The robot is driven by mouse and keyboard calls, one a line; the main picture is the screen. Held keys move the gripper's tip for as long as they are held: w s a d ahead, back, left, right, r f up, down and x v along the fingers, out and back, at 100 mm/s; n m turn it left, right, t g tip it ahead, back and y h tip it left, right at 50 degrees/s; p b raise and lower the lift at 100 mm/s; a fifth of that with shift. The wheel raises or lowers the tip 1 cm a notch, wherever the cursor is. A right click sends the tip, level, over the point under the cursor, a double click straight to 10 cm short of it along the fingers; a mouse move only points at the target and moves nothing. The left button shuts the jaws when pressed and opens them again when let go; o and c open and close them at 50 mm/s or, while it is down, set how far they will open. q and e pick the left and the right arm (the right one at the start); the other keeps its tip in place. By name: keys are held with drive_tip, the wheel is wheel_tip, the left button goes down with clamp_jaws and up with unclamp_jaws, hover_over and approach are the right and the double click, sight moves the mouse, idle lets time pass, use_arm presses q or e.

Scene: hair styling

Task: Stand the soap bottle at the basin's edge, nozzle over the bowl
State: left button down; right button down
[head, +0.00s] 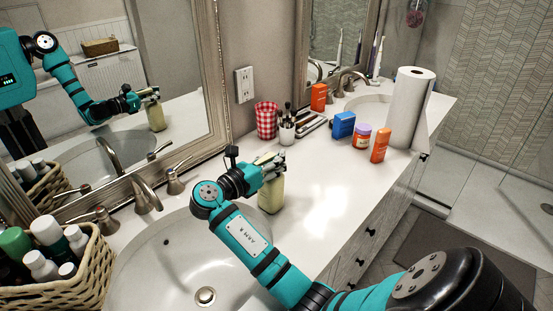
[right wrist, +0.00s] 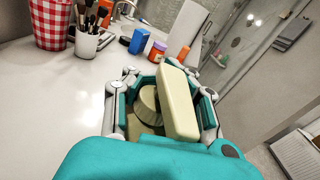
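The soap bottle (head: 271,196) is pale cream-yellow and upright at the right rim of the near basin (head: 140,258). My right gripper (head: 271,165) is around its upper part, with the fingers on both sides. In the right wrist view the right gripper (right wrist: 163,112) flanks the bottle closely. The cream pump head and nozzle (right wrist: 179,103) point back toward my wrist, which is on the basin side. The gripper looks shut on the bottle, though the contact is partly hidden. Whether the base rests on the counter is hard to tell. My left gripper is not in view.
A wicker basket (head: 92,268) of bottles stands left of the basin. Faucet handles (head: 176,179) line the back. A red checked cup (head: 266,120), brush cup (head: 287,131), blue box (head: 343,124) and paper roll (head: 408,105) stand farther back. The counter right of the bottle is clear.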

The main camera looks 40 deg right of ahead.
drive_tip(key=c, duration=1.2)
unclamp_jaws()
drive_tip(key=shift+f, duration=0.1)
drive_tip(key=a, duration=0.4)
drive_tip(key=a+b, duration=0.1)
drive_tip(key=a, duration=0.7)
drive_tip(key=shift+s+r, duration=0.4)
